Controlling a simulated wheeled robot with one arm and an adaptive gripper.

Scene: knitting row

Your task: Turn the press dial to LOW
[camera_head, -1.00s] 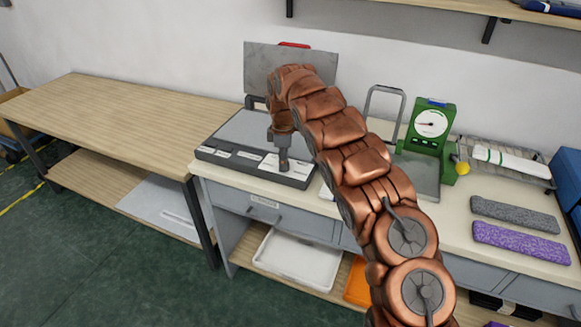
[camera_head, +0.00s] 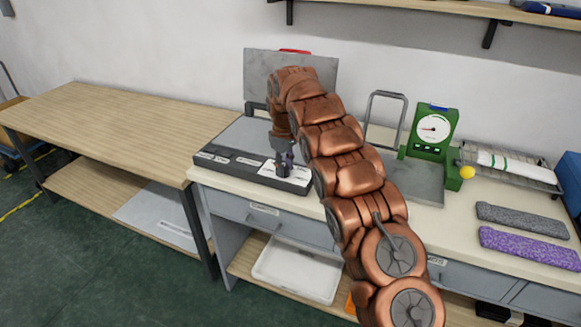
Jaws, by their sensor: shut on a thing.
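The press (camera_head: 236,132) is a dark grey flat base with a raised upright grey lid (camera_head: 262,76) and a red handle behind it. It stands on the cream worktop. White labels run along its front strip, with a larger white label plate (camera_head: 272,172) at the right. My gripper (camera_head: 285,168) points down at the right end of this front strip, over the label plate. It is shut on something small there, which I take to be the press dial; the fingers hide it. I cannot read the labels or the dial's setting.
A green gauge (camera_head: 433,130) with a yellow knob stands to the right, near a wire-handled grey plate (camera_head: 425,185). Grey (camera_head: 520,219) and purple (camera_head: 526,250) knitted pieces lie on the right. A wooden table (camera_head: 125,120) at the left is bare.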

